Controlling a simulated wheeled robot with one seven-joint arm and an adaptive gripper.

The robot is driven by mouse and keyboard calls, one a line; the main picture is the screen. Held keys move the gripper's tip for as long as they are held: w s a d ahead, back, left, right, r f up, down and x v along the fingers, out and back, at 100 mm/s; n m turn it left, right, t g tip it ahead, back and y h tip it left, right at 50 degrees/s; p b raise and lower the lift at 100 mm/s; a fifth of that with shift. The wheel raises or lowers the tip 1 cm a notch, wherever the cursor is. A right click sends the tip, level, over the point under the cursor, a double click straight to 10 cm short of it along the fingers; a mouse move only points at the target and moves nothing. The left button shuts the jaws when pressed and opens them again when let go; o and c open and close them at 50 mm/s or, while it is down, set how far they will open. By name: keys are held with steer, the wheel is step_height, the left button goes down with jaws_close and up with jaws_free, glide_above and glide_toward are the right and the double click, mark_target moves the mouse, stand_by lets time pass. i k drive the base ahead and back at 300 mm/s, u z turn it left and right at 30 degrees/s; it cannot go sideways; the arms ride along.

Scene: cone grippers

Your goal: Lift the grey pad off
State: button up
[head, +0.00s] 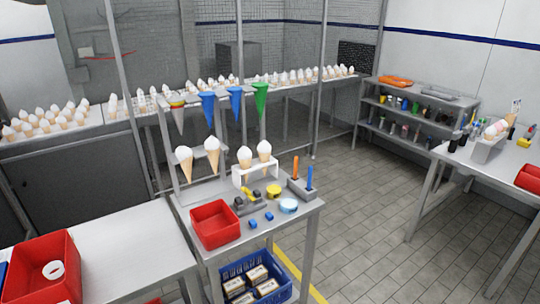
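No grey pad can be made out with certainty in the head view. A flat grey piece (440,94) lies on top of the grey shelf unit at the back right, beside a flat orange piece (396,81). A small dark grey block-like thing (256,208) sits on the near workbench, partly under a yellow piece (250,193). Which of these is the pad, I cannot tell at this size. My gripper and arm do not show in this view.
The small workbench (290,228) holds a red bin (215,224), a white cone stand (256,171), small blue pieces and upright orange and blue handles. Coloured cones hang from its frame. A blue crate (257,280) sits below. The tiled floor between the bench and right table (470,170) is clear.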

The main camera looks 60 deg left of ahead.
mark_target(238, 200)
steer(key=i, duration=1.6)
steer(key=u, duration=3.75)
